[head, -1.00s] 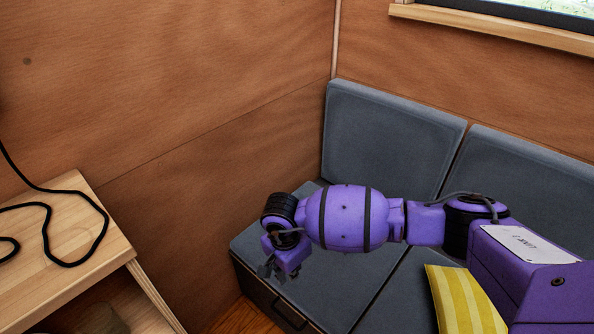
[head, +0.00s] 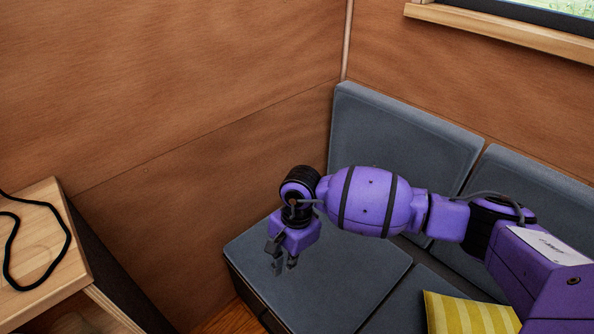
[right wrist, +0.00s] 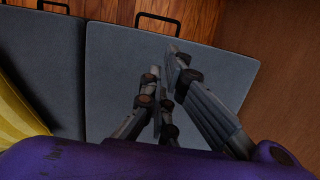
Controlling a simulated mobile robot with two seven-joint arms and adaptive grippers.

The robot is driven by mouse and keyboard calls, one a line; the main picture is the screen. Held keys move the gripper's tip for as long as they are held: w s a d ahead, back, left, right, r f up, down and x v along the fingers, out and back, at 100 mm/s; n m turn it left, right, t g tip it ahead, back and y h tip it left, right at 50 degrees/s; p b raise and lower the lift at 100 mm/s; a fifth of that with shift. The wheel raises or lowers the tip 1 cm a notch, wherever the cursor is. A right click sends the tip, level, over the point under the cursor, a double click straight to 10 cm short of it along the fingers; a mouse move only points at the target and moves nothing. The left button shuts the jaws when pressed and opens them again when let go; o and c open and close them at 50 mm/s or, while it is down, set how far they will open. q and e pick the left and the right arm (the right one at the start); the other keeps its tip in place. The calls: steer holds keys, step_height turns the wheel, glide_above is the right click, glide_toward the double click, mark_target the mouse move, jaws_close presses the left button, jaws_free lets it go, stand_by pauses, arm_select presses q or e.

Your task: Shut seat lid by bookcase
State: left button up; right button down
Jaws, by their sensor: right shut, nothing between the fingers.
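The seat lid by the bookcase is a grey cushioned square (head: 345,285) in the corner, below the grey backrest. It looks flat and level with the neighbouring seat. It also fills the middle of the right wrist view (right wrist: 110,75), where a black handle (right wrist: 160,18) shows at its front edge. My right gripper (head: 282,260) is shut and empty, pointing down over the lid near its wall-side part. Its fingers also show in the right wrist view (right wrist: 165,80). I cannot tell whether they touch the cushion. My left gripper is not in view.
The wooden bookcase (head: 40,245) with a black cable (head: 62,225) on top stands at the left. A yellow striped pillow (head: 465,315) lies on the neighbouring seat. Wood-panelled walls close off the corner. A strip of floor shows between the bookcase and the seat.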

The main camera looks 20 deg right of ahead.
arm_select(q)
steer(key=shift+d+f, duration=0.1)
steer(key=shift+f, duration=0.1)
arm_select(e)
step_height(320, 180, down, 12)
steer(key=a, duration=0.1)
steer(key=shift+s+a+r, duration=0.25)
steer(key=shift+s+a, duration=0.05)
steer(key=shift+a, duration=0.05)
